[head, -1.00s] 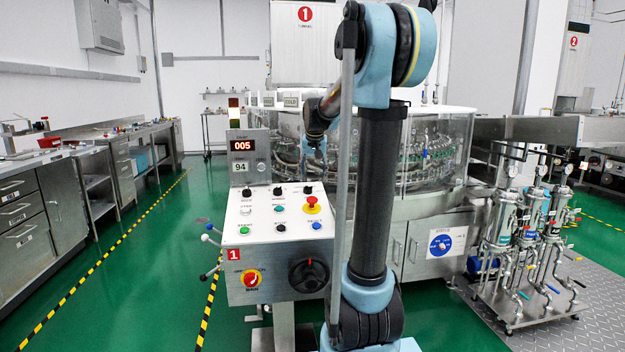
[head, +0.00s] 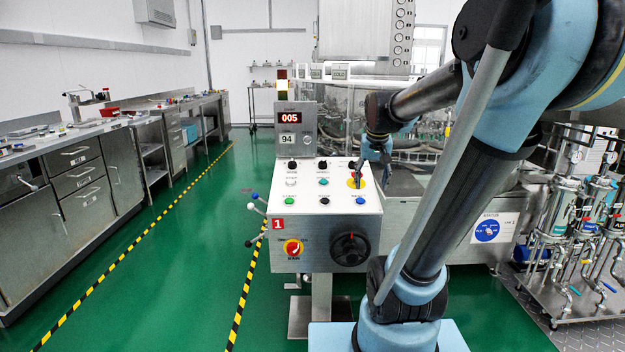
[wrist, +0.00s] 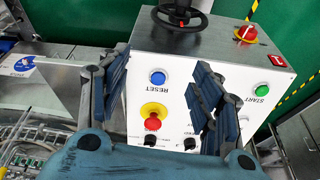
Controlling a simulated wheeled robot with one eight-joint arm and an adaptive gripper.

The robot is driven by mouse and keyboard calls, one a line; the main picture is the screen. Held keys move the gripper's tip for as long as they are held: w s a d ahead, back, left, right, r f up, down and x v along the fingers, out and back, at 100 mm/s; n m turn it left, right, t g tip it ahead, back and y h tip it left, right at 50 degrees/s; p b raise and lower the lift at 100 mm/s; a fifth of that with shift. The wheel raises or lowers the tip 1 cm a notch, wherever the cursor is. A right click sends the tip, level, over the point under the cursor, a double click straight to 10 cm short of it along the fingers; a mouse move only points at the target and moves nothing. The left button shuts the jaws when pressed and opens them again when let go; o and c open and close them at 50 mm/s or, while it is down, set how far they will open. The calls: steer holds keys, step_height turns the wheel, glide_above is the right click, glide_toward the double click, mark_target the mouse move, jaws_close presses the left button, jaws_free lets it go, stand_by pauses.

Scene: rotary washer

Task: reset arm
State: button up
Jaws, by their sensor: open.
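My gripper (head: 362,178) is open and empty over the right side of the control panel (head: 330,220) in the head view. In the wrist view my gripper (wrist: 160,98) has its two blue-padded fingers spread apart. The panel's white top (wrist: 210,52) shows between and beyond them. A blue RESET button (wrist: 158,77) and a red emergency stop on a yellow disc (wrist: 152,116) lie between the fingers as seen in that view. I cannot tell whether a finger touches the panel. In the head view the emergency stop is largely hidden behind my gripper.
A black handwheel (head: 350,248) and a red rotary switch (head: 292,247) are on the panel's front. The glass-sided washer (head: 425,150) stands behind. Steel workbenches (head: 60,160) line the left wall, with clear green floor between. Filter housings (head: 590,205) stand at the right.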

steer(key=s+f, duration=0.7)
steer(key=s, duration=0.3)
steer(key=s+f+n+g, duration=0.1)
steer(key=s+f, duration=0.6)
steer(key=s, duration=0.3)
steer(key=shift+s+f, duration=0.25)
steer(key=shift+f, duration=0.05)
steer(key=shift+d, duration=0.1)
steer(key=shift+w+f, duration=0.2)
steer(key=shift+w, duration=0.3)
